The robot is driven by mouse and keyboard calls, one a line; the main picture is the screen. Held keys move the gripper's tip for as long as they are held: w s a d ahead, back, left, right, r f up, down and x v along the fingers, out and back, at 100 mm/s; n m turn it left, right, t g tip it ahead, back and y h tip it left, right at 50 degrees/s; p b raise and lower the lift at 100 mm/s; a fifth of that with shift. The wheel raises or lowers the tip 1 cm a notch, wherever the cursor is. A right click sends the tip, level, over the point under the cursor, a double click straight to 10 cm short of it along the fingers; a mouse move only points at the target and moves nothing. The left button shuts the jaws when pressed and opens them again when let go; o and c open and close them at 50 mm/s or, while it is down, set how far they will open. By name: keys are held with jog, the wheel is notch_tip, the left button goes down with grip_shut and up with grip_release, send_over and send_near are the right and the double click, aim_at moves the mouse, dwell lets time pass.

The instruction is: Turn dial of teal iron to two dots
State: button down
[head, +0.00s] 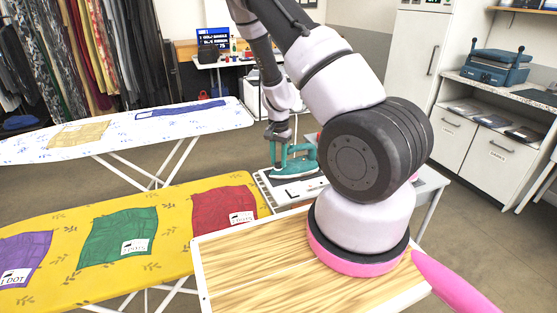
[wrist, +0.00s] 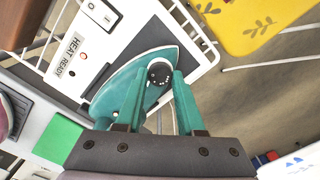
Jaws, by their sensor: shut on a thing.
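The teal iron (head: 297,167) rests on a white station on the small table in the head view, below my gripper (head: 279,138). I cannot tell which mark the dial is set to.
The white station (wrist: 123,32) has a switch and a "HEAT READY" label. A yellow ironing board (head: 180,198) carries purple, green and red cloths with dot cards. A white ironing board (head: 110,128) stands behind. A wooden-topped surface (head: 260,265) lies in front.

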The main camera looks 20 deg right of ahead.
aim_at(278, 163)
jog(key=m, duration=0.5)
jog(key=shift+m, duration=0.4)
jog(key=m, duration=0.5)
jog(key=shift+m, duration=0.3)
dwell(0.3)
jog(key=c, duration=0.5)
grip_release()
notch_tip(278, 163, up, 11)
jog(key=shift+f, duration=0.1)
